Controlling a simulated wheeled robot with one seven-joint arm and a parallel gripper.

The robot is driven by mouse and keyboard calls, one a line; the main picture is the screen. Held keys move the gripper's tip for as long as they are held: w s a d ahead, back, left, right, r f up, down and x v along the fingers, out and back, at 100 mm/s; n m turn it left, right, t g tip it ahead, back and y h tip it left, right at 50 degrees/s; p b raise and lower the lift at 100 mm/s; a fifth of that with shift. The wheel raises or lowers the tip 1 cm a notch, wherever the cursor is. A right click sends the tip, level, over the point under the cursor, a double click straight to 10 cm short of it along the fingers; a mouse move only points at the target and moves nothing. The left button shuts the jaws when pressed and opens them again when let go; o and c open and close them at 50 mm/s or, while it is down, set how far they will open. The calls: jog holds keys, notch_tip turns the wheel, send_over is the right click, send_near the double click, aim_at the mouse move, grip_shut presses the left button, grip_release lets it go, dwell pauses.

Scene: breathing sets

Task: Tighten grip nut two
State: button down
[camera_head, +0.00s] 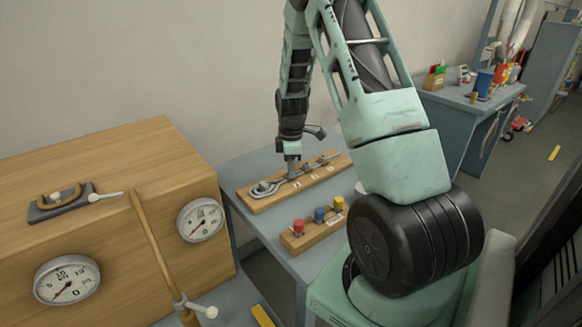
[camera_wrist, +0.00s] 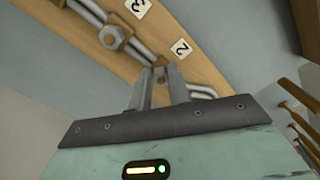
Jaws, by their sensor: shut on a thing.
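A wooden board (camera_head: 285,196) on the blue-grey table carries a grey metal pipe or hose line with nuts and white number tags. The board also shows in the wrist view (camera_wrist: 198,70). My gripper (camera_head: 291,174) points down over the middle of the board. In the wrist view my gripper (camera_wrist: 160,76) is shut on grip nut two (camera_wrist: 160,73), beside the tag marked 2 (camera_wrist: 181,47). The fingers mostly hide this nut. Another hex nut (camera_wrist: 113,37) sits on the line near the tag marked 3 (camera_wrist: 138,7).
A small wooden block (camera_head: 317,232) with red, blue and yellow knobs stands in front of the board. A large wooden cabinet (camera_head: 110,190) with dial gauges (camera_head: 201,219) is at left. Another workbench (camera_head: 455,100) holds coloured items at back right.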

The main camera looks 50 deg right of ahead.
jog(key=m, duration=0.4)
jog(key=shift+m, duration=0.3)
jog(key=m, duration=0.3)
jog(key=shift+a+r+m+p, duration=0.1)
jog(key=shift+a+m+p, duration=0.05)
jog(key=shift+m+p, duration=0.15)
jog(key=m, duration=0.4)
jog(key=shift+a+m, duration=0.1)
jog(key=shift+m, duration=0.2)
jog(key=m+p, duration=0.1)
jog(key=m, duration=0.3)
jog(key=shift+w+a, duration=0.1)
jog(key=m+p, duration=0.1)
jog(key=m, duration=0.3)
jog(key=m+p, duration=0.1)
jog(key=m, duration=0.3)
jog(key=shift+w+a+m, duration=0.1)
jog(key=shift+w+m, duration=0.05)
jog(key=shift+m, duration=0.15)
jog(key=m+p, duration=0.1)
jog(key=m, duration=0.2)
jog(key=shift+w+m+p, duration=0.1)
jog(key=shift+m+p, duration=0.2)
jog(key=shift+p, duration=0.1)
jog(key=m+p, duration=0.1)
jog(key=m, duration=0.3)
jog(key=shift+w, duration=0.1)
jog(key=shift+m, duration=0.3)
